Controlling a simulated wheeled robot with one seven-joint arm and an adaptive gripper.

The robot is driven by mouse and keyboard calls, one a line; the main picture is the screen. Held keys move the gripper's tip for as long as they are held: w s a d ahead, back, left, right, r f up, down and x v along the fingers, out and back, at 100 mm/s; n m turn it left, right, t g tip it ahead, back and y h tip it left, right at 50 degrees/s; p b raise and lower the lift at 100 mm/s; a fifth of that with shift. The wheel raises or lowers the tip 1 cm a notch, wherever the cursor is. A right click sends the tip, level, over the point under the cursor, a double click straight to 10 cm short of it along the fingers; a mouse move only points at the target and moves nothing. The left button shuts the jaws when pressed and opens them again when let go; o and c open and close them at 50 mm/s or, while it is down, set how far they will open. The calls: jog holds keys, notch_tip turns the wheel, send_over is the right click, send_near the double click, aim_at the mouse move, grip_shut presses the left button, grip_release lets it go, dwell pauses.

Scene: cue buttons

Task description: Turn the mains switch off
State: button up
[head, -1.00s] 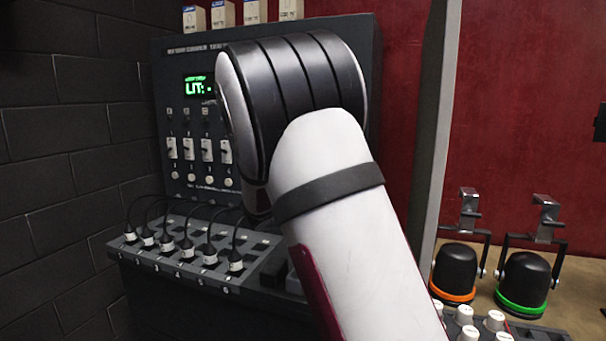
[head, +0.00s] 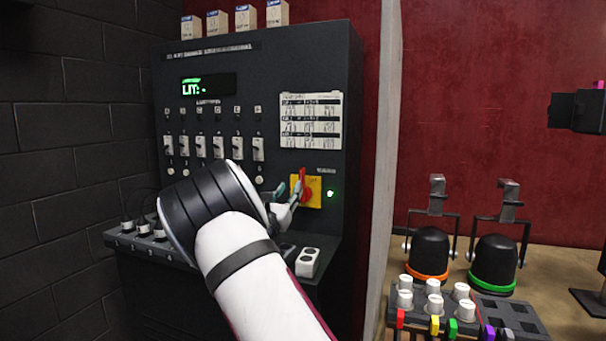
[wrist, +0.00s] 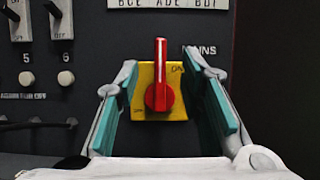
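The mains switch is a red rotary handle (wrist: 161,80) on a yellow plate (wrist: 176,108), on the dark panel. In the wrist view the handle points straight up, with "ON" lettering at the plate's upper right. The red handle (head: 302,183) also shows in the head view, with a lit green lamp (head: 330,193) to its right. My gripper (wrist: 165,98) is open, with its teal-padded fingers on the left and right of the plate. The handle is between the fingers in the picture, apart from both pads. In the head view my arm hides part of the panel.
The panel (head: 345,75) has a green "LIT" display (head: 208,86), a row of white faders (head: 218,147) and a paper chart (head: 310,121). A white socket block (head: 307,262) sits on the ledge below the switch. Lamps (head: 428,253) and a knob board (head: 470,318) stand at right.

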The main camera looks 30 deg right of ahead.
aim_at(301, 171)
jog(key=b+x, duration=0.1)
jog(key=x, duration=1)
jog(key=shift+w+d+r, duration=0.15)
jog(key=shift+d+r, duration=0.05)
jog(key=shift+d, duration=0.05)
jog(key=shift+c, duration=0.6)
grip_shut()
